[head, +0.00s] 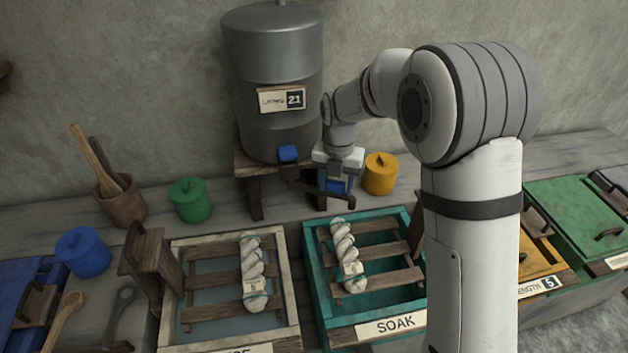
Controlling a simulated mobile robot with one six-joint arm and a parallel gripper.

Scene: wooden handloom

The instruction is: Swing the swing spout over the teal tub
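The teal tub (311,263) stands at the middle front with a SOAK label, a wooden rack and a twisted pale skein (348,262). The grey tank (275,60) stands behind on a wooden stand. The dark swing spout (308,187) comes out low on the tank, below a blue tap handle (288,153), and reaches right toward the back of the teal tub. My gripper (337,188) points down at the spout's outer end, where a blue part shows between or behind the fingers. Whether the fingers are closed on it is too small to tell.
A pale-framed tub (289,300) with another skein stands left of the teal tub. A yellow pot (381,173) stands just right of my gripper, and a green pot (190,200) stands left of the tank. A yellow tub (540,262) and a green-lidded tub (575,215) are at right.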

